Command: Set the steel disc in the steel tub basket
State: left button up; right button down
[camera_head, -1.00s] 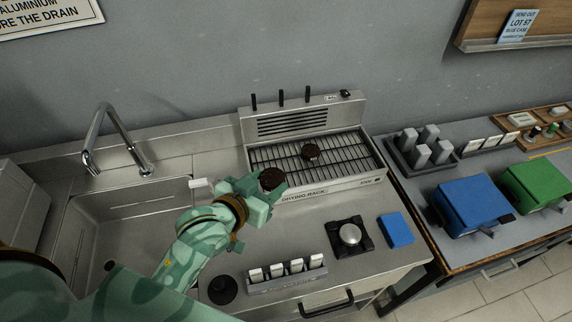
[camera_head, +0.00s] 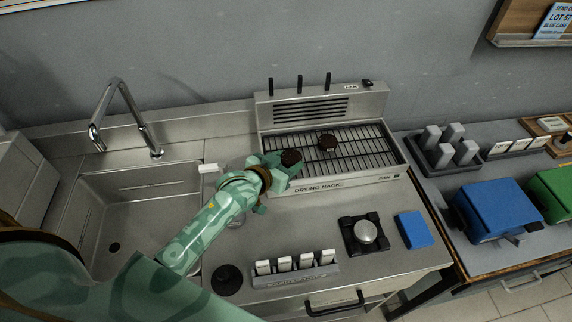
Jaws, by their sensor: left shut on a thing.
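My left gripper (camera_head: 277,168) is shut on a dark brown round piece (camera_head: 291,157) at the front left of the drying rack (camera_head: 360,152). The fingers hide part of the piece, and I cannot tell whether it touches the rack. A shiny silver domed round thing (camera_head: 365,232) sits on a black square stand (camera_head: 349,247) on the counter. I cannot tell which thing is the steel disc, and no tub basket shows clearly. The steel sink (camera_head: 140,240) is at the left. My right gripper is not in view.
A holder with several white tabs (camera_head: 296,275), a black round cup (camera_head: 228,279) and a blue block (camera_head: 415,230) stand on the counter. Blue (camera_head: 495,207) and green cases stand at the right.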

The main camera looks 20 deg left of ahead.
pick_arm(q)
jog(key=shift+f, duration=0.35)
jog(key=shift+r, duration=0.1)
jog(key=o, duration=1)
